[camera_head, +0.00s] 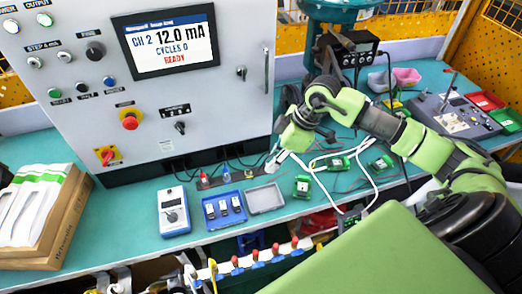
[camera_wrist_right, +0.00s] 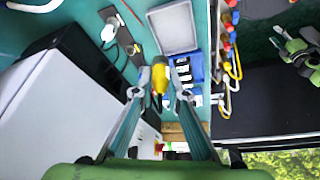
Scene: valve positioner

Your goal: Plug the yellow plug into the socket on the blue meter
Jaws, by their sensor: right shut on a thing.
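The blue meter (camera_head: 173,212) lies on the teal bench, left of the blue tray, its dial and small screen facing up. My right gripper (camera_head: 273,163) is low over the bench in front of the grey cabinet. In the right wrist view the yellow plug (camera_wrist_right: 160,76) sits between the fingertips of my right gripper (camera_wrist_right: 161,93), which is shut on it. The plug is well apart from the meter. The meter's socket is too small to make out. My left gripper is not in view.
A dark strip (camera_wrist_right: 120,42) with small plugs and cables runs along the cabinet (camera_head: 215,105). A blue tray (camera_head: 208,225) with three small modules and an empty grey tray (camera_head: 266,208) stand in front. Green modules and white cables lie right.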

